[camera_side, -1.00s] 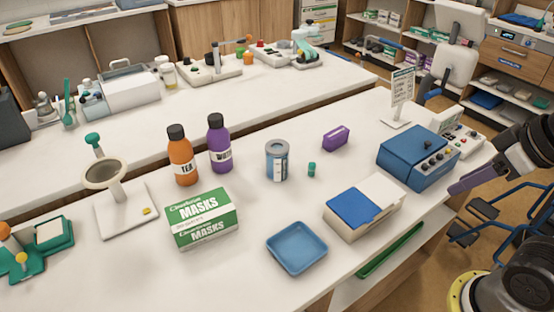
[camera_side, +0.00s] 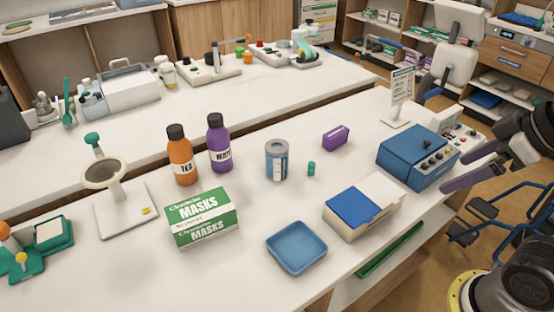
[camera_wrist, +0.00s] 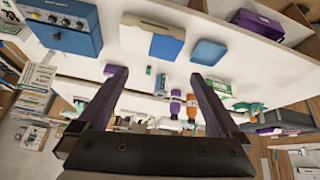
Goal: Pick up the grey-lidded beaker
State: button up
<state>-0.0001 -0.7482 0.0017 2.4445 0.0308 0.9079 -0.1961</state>
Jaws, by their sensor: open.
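The grey-lidded beaker (camera_side: 277,162) is a blue-grey cylinder with a pale label and a grey lid. It stands upright on the white counter (camera_side: 370,130), right of the purple bottle (camera_side: 219,145). My gripper (camera_side: 452,173) is at the right edge of the side view, beside the blue device and well away from the beaker. Its two purple fingers are spread with nothing between them. In the wrist view the beaker (camera_wrist: 161,84) appears small and distant in the gap between the fingers.
A small teal object (camera_side: 311,169) stands just right of the beaker. The orange bottle (camera_side: 182,157), masks box (camera_side: 202,220), blue tray (camera_side: 297,248), blue-topped box (camera_side: 362,208), purple box (camera_side: 336,138) and blue device (camera_side: 418,157) surround it. Clear counter lies between them.

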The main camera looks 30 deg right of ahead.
jog(key=w+a+r+n, duration=0.2)
jog(key=w+r+n, duration=0.1)
jog(key=w+r, duration=0.45)
jog(key=n+g+y, duration=0.3)
jog(key=n, duration=0.1)
send_over(273, 155)
jog(key=d, duration=0.6)
notch_tip(273, 155, down, 17)
jog(key=x, duration=0.7)
jog(key=shift+s+a+f, duration=0.2)
jog(key=shift+a+f, duration=0.15)
jog(key=shift+x, duration=2.85)
jog(key=shift+d, duration=0.15)
